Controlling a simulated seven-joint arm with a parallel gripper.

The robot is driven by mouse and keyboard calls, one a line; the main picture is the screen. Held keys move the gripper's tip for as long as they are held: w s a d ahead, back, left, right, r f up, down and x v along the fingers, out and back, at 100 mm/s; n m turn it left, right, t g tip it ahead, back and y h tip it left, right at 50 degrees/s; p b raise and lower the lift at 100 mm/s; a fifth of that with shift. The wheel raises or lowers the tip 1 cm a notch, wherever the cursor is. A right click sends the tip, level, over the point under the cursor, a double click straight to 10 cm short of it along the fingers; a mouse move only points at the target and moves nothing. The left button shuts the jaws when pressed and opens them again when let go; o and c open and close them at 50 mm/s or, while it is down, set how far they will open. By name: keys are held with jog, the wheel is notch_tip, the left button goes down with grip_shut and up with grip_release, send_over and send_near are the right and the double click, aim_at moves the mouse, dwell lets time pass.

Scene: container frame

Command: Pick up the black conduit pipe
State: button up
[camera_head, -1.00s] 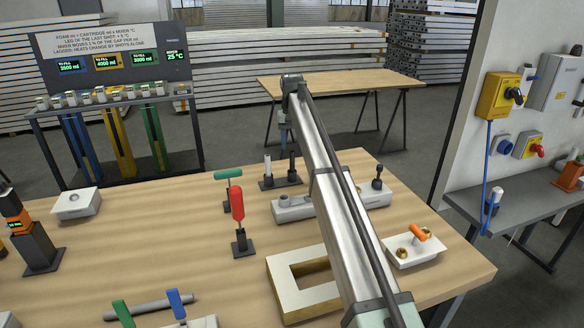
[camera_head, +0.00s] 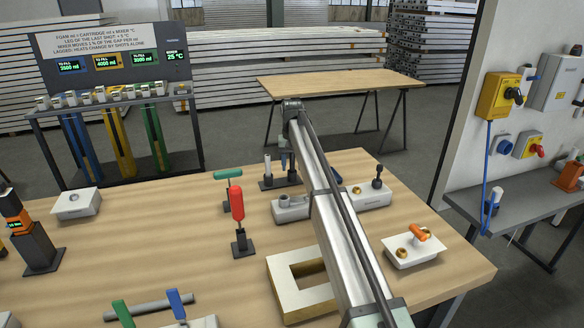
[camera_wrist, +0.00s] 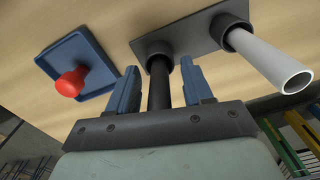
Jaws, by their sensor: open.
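The black conduit pipe (camera_wrist: 160,88) stands in a dark socket on a grey base plate (camera_wrist: 195,38), seen in the wrist view. A light grey pipe (camera_wrist: 272,64) stands in the second socket of the same plate, to the right. My gripper (camera_wrist: 158,70) is open, with one blue finger on each side of the black pipe and gaps between. Its near end is hidden behind my gripper's dark bar. In the head view my gripper (camera_head: 285,158) is at the two-pipe stand (camera_head: 266,184), partly covering the black pipe; the light pipe (camera_head: 268,164) shows beside it.
A blue tray with a red knob (camera_wrist: 72,82) lies left of the pipe stand in the wrist view. In the head view, a red-handled tool (camera_head: 237,205), a green-handled tool (camera_head: 228,176) and a grey fixture block (camera_head: 291,209) stand close by. Bare wood lies toward the left.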

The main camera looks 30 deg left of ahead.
grip_shut()
dwell(0.3)
dwell(0.3)
